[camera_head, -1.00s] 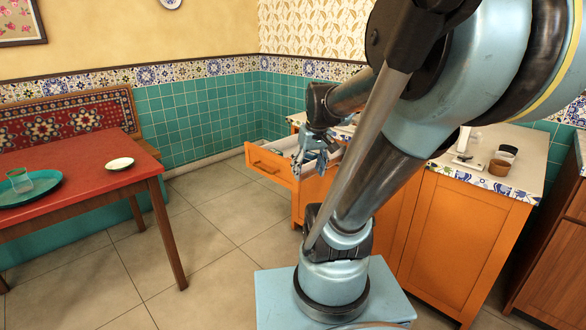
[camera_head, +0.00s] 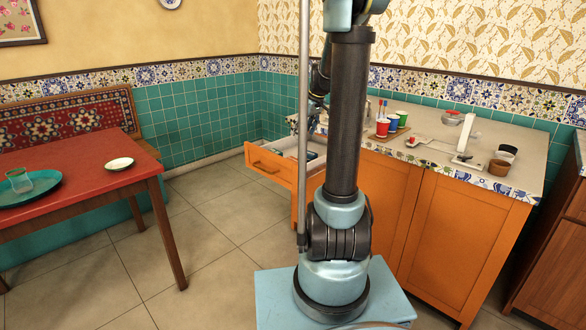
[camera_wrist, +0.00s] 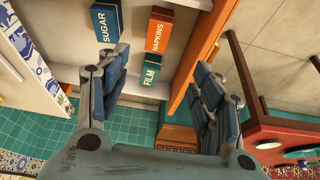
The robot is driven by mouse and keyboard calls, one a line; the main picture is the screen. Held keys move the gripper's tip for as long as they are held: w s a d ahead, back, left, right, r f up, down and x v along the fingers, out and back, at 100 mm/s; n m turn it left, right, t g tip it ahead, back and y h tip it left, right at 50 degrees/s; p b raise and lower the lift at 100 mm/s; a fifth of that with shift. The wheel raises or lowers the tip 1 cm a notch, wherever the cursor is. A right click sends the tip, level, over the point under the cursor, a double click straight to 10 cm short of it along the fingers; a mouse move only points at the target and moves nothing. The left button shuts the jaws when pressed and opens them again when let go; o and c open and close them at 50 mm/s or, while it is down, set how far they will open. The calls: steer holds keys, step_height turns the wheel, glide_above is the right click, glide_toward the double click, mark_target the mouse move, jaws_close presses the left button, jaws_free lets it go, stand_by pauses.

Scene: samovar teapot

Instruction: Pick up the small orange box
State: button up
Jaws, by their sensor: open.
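The small orange box (camera_wrist: 159,32), labelled NAPKINS, lies in the open drawer (camera_head: 270,168) in the wrist view. Its orange side faces me and its top looks dark. My gripper (camera_wrist: 160,62) is open and empty, with a finger on either side of the picture. The orange box shows beyond the fingertips, between them, apart from both.
A blue SUGAR box (camera_wrist: 107,22) lies left of the orange box, and a teal FILM box (camera_wrist: 149,78) lies close below it in the wrist view. The drawer's orange front (camera_wrist: 197,52) is at right. Cups (camera_head: 383,126) stand on the counter (camera_head: 440,135).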

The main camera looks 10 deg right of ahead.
steer(key=w, duration=0.1)
glide_toward(294, 159)
steer(key=x, duration=0.5)
steer(key=shift+a+r, duration=0.1)
steer(key=shift+a, duration=0.05)
steer(key=shift+x, duration=2.8)
steer(key=shift+s, duration=0.2)
steer(key=c, duration=1.2)
